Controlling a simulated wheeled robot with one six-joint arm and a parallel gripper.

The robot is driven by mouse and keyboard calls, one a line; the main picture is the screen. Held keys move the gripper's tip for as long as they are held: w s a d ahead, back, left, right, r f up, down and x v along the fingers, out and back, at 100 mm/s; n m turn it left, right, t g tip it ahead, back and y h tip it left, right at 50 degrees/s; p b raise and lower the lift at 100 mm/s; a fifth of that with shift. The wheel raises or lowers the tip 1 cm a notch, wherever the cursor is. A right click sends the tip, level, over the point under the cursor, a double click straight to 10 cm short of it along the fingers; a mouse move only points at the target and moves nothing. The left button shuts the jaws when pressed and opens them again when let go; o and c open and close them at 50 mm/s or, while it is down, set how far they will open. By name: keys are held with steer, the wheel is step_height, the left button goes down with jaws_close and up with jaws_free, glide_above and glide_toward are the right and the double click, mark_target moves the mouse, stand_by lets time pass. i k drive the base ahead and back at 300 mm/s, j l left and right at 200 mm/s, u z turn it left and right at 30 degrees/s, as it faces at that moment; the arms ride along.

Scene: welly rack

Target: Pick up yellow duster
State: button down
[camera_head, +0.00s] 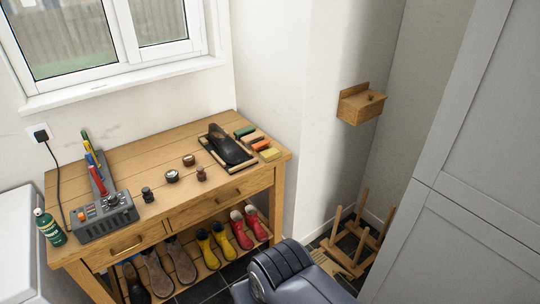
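A small yellow block-like item (270,154), which looks like the yellow duster, lies at the right end of the wooden bench (140,160). It is the nearest of a short row, beside an orange one (261,145), a tan one (253,137) and a green one (244,131). It is too small to tell if it is folded cloth. My gripper is not in view.
A dark boot-shaped item (228,146) lies in a wooden frame left of the row. Small jars (172,176) and a grey machine (105,216) stand further left. Boots (207,247) fill the shelf below. A wooden wall box (361,104) and a grey cupboard (450,200) are right.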

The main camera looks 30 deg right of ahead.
mark_target(270, 154)
steer(key=i+l, duration=0.75)
steer(key=i+l+u, duration=0.1)
steer(key=i+l, duration=0.65)
steer(key=l, duration=0.15)
